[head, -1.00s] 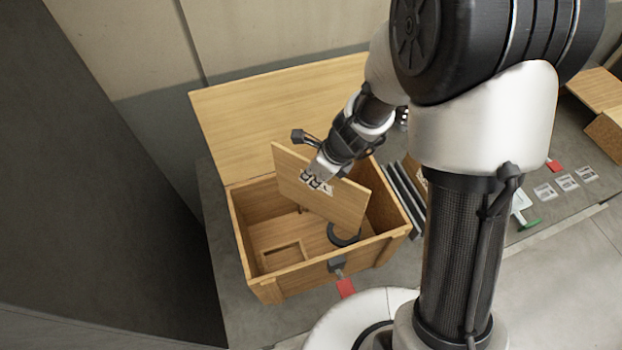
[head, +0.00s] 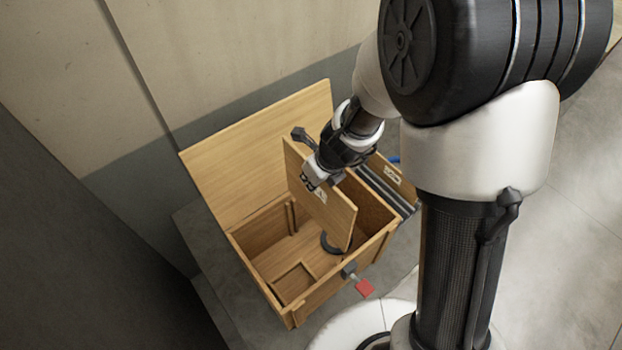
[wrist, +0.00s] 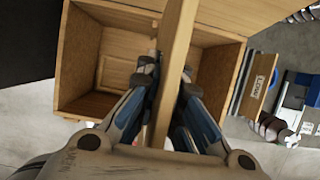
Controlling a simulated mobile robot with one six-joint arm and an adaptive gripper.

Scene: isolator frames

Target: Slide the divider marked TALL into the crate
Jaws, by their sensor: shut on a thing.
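The open wooden crate (head: 262,272) stands below my arm with its lid (head: 255,150) raised at the back. My gripper (head: 314,178) is shut on the top part of a flat wooden divider (head: 335,218), which hangs tilted over the crate's opening. A white label shows on the divider, partly covered by my fingers, and I cannot read it. In the wrist view the divider (wrist: 180,45) is seen edge-on between my fingers (wrist: 168,80), over the crate (wrist: 70,90). I cannot tell whether its lower edge is below the rim. Upright strips (head: 291,218) line the crate's far wall.
A dark ring (head: 329,243) and a low framed compartment (head: 291,283) are inside the crate. Dark panels (head: 384,190) and another labelled wooden board (wrist: 258,87) stand just right of it. A latch (head: 349,270) with a red tag (head: 364,288) juts from the front.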

